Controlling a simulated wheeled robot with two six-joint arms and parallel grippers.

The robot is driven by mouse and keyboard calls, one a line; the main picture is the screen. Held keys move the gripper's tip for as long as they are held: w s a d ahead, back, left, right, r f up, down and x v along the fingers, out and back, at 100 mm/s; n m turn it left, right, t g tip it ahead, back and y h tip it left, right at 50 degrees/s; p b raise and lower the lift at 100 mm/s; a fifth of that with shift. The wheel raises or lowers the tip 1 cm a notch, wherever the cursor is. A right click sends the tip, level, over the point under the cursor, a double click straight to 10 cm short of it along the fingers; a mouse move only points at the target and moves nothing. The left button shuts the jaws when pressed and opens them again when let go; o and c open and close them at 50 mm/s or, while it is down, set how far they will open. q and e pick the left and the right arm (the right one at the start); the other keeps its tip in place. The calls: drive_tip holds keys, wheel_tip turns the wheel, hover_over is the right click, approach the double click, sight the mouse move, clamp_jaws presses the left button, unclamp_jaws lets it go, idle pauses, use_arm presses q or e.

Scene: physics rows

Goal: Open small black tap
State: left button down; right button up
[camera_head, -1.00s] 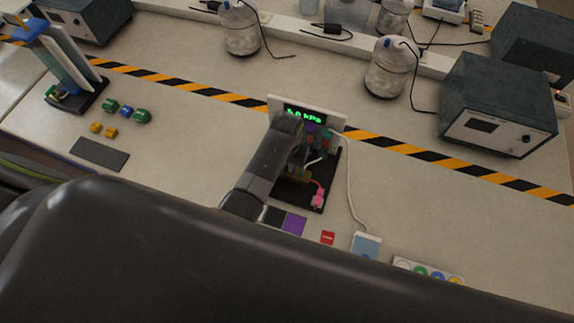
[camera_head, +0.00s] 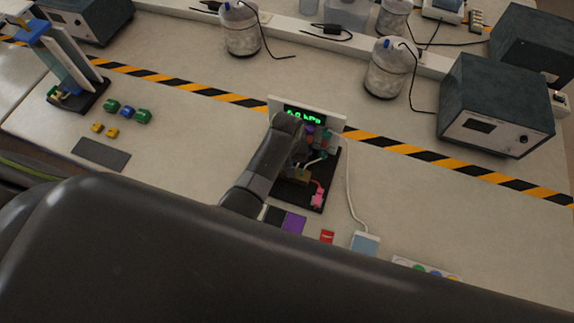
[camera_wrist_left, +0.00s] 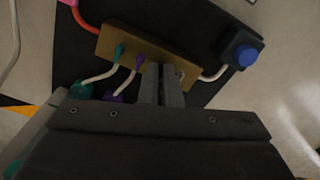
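The black-based rig with a white display panel (camera_head: 333,119) stands mid-table in the head view; its display shows green digits. Its brass block (camera_wrist_left: 125,42) carries teal and purple fittings with pale tubes in the left wrist view. A black box with a blue knob (camera_wrist_left: 243,54) sits to the right of the block. My left gripper (camera_wrist_left: 161,72) has its fingers close together at the block's near edge. I cannot make out the small black tap; the fingers may cover it, and I cannot tell whether anything is between them. My right gripper is not in view.
A pink fitting (camera_head: 318,197) is at the rig's front edge. Purple (camera_head: 294,223) and red (camera_head: 327,237) pieces and a light-blue box (camera_head: 365,243) lie in front. A grey instrument (camera_head: 498,105) stands at right.

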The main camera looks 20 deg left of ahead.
use_arm(q)
drive_tip(key=shift+n, duration=1.4)
drive_tip(key=n, duration=0.3)
drive_tip(key=shift+n, duration=2)
drive_tip(key=n, duration=0.3)
drive_tip(key=shift+n, duration=0.3)
drive_tip(key=c, duration=1.9)
unclamp_jaws()
drive_tip(key=shift+c, duration=0.2)
